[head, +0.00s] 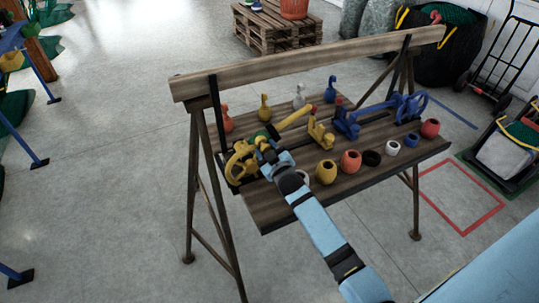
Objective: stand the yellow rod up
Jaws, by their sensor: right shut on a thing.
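The yellow rod (295,117) shows over the left part of the slatted wooden bench, slanted up to the right, with a reddish tip at its upper end. My right gripper (267,143), on the light blue arm from the lower right, is at the rod's lower left end and shut on it. The gripper hides that end, and I cannot tell whether the rod touches the bench. My left gripper is not in view.
A yellow wheel-like piece (240,162) lies left of the gripper. A yellow bracket (320,134) and a blue tool (347,121) are to the right. Several round pots (326,172) line the front edge.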

